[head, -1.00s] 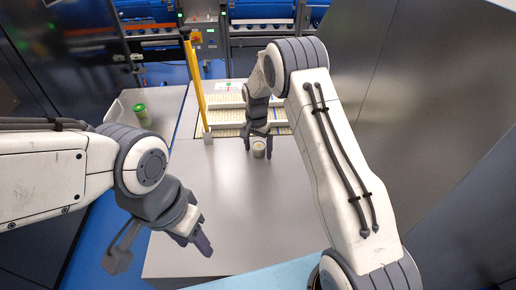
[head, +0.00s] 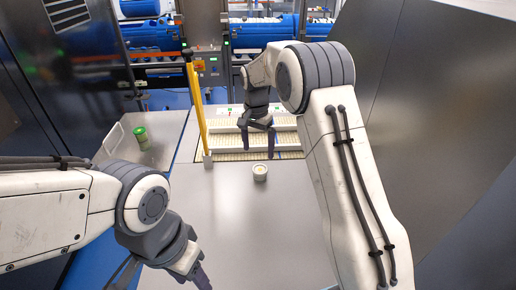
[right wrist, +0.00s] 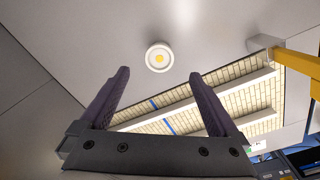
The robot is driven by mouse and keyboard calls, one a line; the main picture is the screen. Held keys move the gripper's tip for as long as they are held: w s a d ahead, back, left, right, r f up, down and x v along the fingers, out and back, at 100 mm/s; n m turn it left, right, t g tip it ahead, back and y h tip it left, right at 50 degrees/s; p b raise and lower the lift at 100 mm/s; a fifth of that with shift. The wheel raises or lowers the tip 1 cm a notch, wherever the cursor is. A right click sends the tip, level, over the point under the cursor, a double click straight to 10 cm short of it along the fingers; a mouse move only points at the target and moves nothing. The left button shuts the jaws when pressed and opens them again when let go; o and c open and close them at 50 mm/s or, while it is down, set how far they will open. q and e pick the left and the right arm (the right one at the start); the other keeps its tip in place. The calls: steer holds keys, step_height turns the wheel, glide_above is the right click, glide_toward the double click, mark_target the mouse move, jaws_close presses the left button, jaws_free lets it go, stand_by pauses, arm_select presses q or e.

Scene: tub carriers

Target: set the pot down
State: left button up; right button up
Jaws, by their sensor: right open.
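The pot (head: 260,172) is a small pale cup with a yellowish top, standing upright on the grey table (head: 235,225). It also shows in the right wrist view (right wrist: 159,57), ahead of the fingertips and apart from them. My right gripper (head: 258,156) is open and empty, with its fingers above and behind the pot in the head view; in the right wrist view both dark fingers (right wrist: 158,82) are spread wide. My left gripper (head: 205,280) is at the lower left over the table's near part, partly cut off by the frame; its finger gap does not show.
A yellow post (head: 197,108) stands left of a recessed area with pale slotted rows (head: 228,143) behind the pot. A green-lidded jar (head: 141,137) stands in a grey tray (head: 119,139) at the left. Dark panels flank the table. The table's middle is clear.

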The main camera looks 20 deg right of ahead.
steer(key=s+a+r+n, duration=0.4)
steer(key=s+a, duration=0.2)
steer(key=s, duration=0.3)
steer(key=s+a+r+n, duration=0.3)
steer(key=s+a+n, duration=0.25)
steer(key=s, duration=0.35)
steer(key=s+f+n+y, duration=0.1)
steer(key=s+n, duration=0.6)
steer(key=s, duration=1.2)
steer(key=shift+s+f, duration=0.15)
steer(key=shift+f, duration=0.4)
steer(key=shift+a, duration=0.1)
